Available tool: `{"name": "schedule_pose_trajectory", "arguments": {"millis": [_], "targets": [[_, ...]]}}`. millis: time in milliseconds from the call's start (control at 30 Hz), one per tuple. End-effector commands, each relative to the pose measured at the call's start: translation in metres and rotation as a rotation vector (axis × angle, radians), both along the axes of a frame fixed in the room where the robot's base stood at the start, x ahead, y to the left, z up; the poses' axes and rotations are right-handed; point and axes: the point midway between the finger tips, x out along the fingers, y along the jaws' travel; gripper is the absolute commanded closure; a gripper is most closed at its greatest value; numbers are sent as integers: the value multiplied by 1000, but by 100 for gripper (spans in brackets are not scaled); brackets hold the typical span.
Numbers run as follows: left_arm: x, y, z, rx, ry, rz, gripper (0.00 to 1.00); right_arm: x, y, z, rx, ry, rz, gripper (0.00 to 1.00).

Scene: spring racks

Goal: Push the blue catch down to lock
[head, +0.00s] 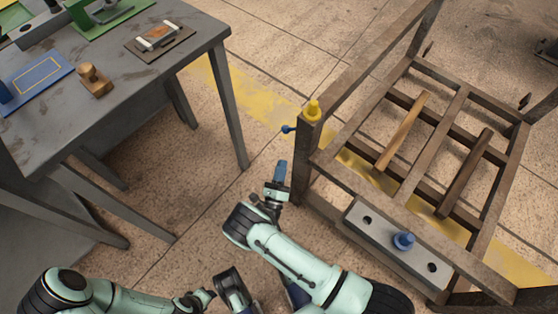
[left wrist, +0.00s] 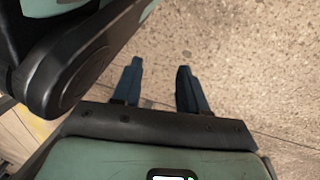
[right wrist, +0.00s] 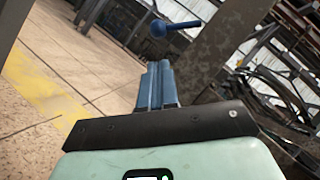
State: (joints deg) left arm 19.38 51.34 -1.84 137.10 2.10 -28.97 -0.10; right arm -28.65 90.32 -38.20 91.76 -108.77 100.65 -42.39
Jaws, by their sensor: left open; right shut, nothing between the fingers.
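The blue catch (head: 288,128) is a short lever with a ball end, sticking out to the left from the corner post of the brown rack (head: 302,170). In the right wrist view the catch (right wrist: 158,28) shows its ball beyond my fingertips, with its rod running right to the post. My right gripper (head: 281,166) is shut and empty, below the catch in the head view and apart from it. My left gripper (left wrist: 158,78) is open and empty over bare floor in the left wrist view.
A yellow knob (head: 313,109) tops the rack post. A grey plate (head: 375,229) with a blue knob (head: 403,241) is on the rack's near side. A grey table (head: 125,85) with small items stands at the left, with open floor between.

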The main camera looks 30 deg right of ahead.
Motion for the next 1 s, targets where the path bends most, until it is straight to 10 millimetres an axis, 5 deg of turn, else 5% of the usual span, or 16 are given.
{"name": "schedule_pose_trajectory", "arguments": {"millis": [500, 1000], "targets": [[-28, 3, -19, -6, 93, 9, 57, 56, -49, 31, -1, -1, -3, 100], [-29, 4, -18, -6, 95, 9, 57, 61, -52, 35, -2, 1, 0, 100]]}}
